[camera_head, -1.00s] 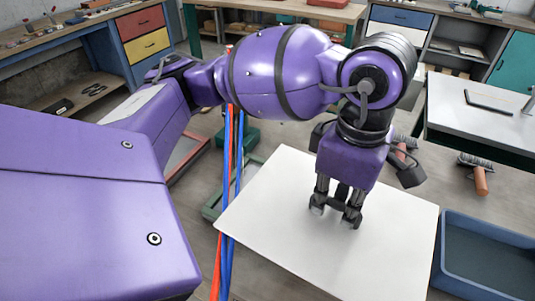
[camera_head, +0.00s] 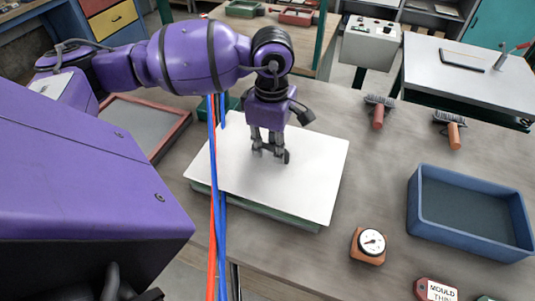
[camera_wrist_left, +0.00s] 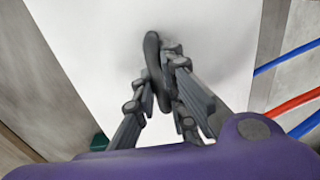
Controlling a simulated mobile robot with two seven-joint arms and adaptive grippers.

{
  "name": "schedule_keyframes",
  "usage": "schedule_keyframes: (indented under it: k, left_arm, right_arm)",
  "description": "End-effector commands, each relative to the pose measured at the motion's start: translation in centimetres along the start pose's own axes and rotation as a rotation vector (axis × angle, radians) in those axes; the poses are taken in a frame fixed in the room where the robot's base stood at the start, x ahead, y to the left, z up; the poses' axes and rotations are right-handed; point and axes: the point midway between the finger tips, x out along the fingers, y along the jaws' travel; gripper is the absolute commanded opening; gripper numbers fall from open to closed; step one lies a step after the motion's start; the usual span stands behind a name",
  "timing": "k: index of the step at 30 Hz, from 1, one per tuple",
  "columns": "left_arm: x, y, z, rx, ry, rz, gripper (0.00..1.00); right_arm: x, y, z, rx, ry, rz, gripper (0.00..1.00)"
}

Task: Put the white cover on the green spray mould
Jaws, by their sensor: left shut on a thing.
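The white cover (camera_head: 312,175) is a flat pale sheet in the middle of the bench, and it fills much of the left wrist view (camera_wrist_left: 95,45). The green spray mould (camera_head: 262,213) shows as a strip below the cover's front edge; the rest of it is hidden under the cover. The two look roughly lined up, but I cannot tell whether they touch all along. My left gripper (camera_head: 270,154) points down at the cover's middle and is shut on it; the fingertips (camera_wrist_left: 160,88) meet around a dark grip there. My right gripper is not in view.
A blue tray (camera_head: 425,205) stands at the right, with a dial gauge (camera_head: 370,243) left of it. Two brushes (camera_head: 377,115) lie behind. A red-framed tray (camera_head: 178,133) is at the left. Red and blue hoses (camera_head: 217,215) hang before the cover's left part.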

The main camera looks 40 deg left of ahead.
Motion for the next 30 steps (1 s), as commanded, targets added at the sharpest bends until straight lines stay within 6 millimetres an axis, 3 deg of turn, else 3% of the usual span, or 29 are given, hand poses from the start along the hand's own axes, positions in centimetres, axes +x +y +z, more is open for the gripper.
schedule_keyframes:
  k: [5,11,21,22,26,30]
  left_arm:
    - [1.1,0.5,-0.8,-0.002,0.001,0.000,0.00]
    - [3.9,0.5,-0.7,0.001,-0.001,0.000,0.00]
    - [4.4,0.5,-0.7,0.001,0.000,0.000,0.00]
    - [4.5,0.5,-0.7,0.001,0.000,-0.001,0.12]
    - [4.3,0.5,-0.7,0.001,0.000,0.000,0.29]
    - [4.3,0.5,-0.7,0.001,0.000,0.000,0.30]
  right_arm:
    - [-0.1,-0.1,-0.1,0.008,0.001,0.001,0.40]
    - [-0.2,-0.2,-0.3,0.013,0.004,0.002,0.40]
    - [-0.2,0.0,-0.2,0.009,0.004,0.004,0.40]
    - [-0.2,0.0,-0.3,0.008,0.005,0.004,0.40]
    - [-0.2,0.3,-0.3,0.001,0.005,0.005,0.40]
    - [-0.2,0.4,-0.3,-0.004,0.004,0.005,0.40]
